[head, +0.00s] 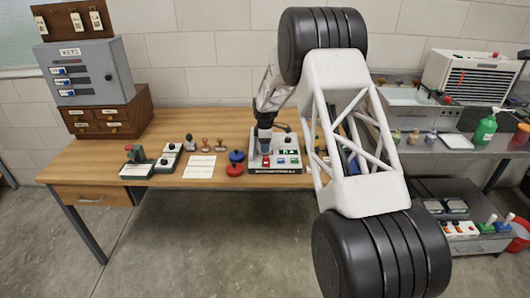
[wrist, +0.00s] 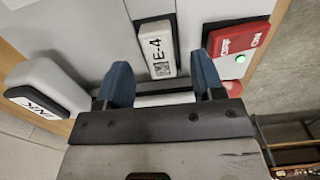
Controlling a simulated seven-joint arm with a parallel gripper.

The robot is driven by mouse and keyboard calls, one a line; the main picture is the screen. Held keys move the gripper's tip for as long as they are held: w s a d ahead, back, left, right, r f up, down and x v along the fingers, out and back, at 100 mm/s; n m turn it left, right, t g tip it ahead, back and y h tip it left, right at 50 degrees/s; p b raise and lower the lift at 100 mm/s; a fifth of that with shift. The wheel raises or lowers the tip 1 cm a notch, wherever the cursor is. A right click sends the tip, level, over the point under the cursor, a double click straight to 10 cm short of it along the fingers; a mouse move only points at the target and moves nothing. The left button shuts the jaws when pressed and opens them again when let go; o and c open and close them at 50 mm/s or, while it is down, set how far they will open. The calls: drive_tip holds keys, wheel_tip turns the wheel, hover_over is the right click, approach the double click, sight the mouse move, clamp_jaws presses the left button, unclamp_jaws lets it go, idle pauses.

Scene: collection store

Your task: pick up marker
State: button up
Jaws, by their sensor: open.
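No marker shows clearly. In the wrist view a white bar (wrist: 165,99) with a rounded red end (wrist: 232,88) lies crosswise behind the fingers, mostly hidden by my gripper; it may be the marker. My gripper (wrist: 161,72) is open, with a blue finger on each side of a white block labelled E-4 (wrist: 160,45). I cannot tell whether the fingers touch anything. In the head view my gripper (head: 265,147) points down over a grey switch panel (head: 255,166) on the wooden desk; no marker can be made out there.
Beside the fingers are a red OFF/ON switch (wrist: 236,38) with a green light and a white block with a black label (wrist: 48,88).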

drive_tip(key=shift+f, duration=1.1)
drive_tip(key=shift+c, duration=0.3)
drive_tip(key=c, duration=1)
drive_tip(key=shift+r, duration=0.15)
drive_tip(key=shift+r, duration=0.8)
wheel_tip(320, 180, up, 2)
drive_tip(key=shift+r, duration=0.1)
drive_tip(key=s+d, duration=0.1)
drive_tip(key=s, duration=0.4)
drive_tip(key=s+d, duration=0.1)
drive_tip(key=s, duration=0.4)
drive_tip(key=s+d+r, duration=0.1)
drive_tip(key=s, duration=0.4)
drive_tip(key=shift+s, duration=0.35)
